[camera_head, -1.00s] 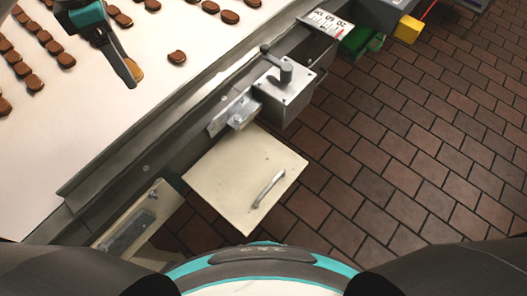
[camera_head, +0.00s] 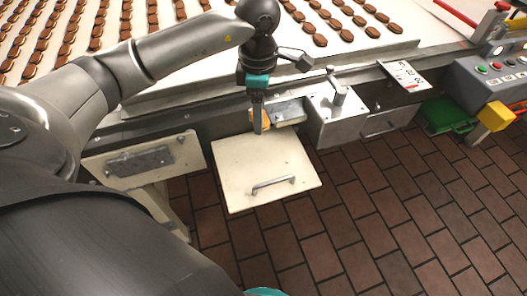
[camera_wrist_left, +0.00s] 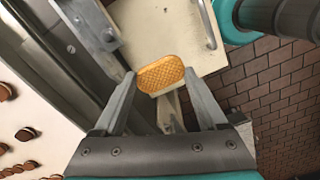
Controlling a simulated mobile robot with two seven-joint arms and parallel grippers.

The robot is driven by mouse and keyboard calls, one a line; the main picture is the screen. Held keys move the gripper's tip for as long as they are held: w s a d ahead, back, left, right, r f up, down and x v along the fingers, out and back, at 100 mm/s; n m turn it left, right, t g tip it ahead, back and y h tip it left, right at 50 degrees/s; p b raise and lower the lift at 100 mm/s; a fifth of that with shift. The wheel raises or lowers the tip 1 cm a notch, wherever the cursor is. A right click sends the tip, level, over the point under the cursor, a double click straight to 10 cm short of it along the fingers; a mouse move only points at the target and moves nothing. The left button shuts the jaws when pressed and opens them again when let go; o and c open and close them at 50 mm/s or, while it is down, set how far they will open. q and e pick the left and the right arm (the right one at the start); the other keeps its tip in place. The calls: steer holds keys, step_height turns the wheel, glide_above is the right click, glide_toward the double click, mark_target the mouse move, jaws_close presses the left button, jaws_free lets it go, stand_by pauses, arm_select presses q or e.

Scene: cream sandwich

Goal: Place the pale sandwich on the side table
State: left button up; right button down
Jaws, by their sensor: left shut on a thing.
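The pale sandwich (camera_wrist_left: 160,74), a golden waffle-patterned piece, is between the fingertips of my left gripper (camera_wrist_left: 161,80) in the left wrist view. My left gripper (camera_head: 258,128) points down in the head view and is shut on it. The sandwich is mostly hidden there behind a finger. The side table is a cream square panel (camera_head: 240,165) with a metal handle. It also shows in the left wrist view (camera_wrist_left: 165,28). The gripper is over its far edge, beside the conveyor. I cannot tell whether the sandwich touches it. My right gripper is out of view.
The white conveyor (camera_head: 200,90) carries many brown sandwiches in rows. A metal box with a crank (camera_head: 340,115) stands right of the side table. A cream bracket panel (camera_head: 180,155) is to its left. The near part of the table top is bare.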

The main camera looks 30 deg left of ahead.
arm_select(q)
glide_above(261, 156)
step_height(261, 156, down, 8)
steer(key=shift+s+f+b, duration=0.1)
steer(key=shift+b, duration=0.35)
steer(key=shift+f, duration=0.9)
steer(key=shift+f+b, duration=0.4)
steer(key=shift+f, duration=1.3)
steer(key=shift+f, duration=0.15)
steer(key=o, duration=1.2)
steer(key=shift+o, duration=0.2)
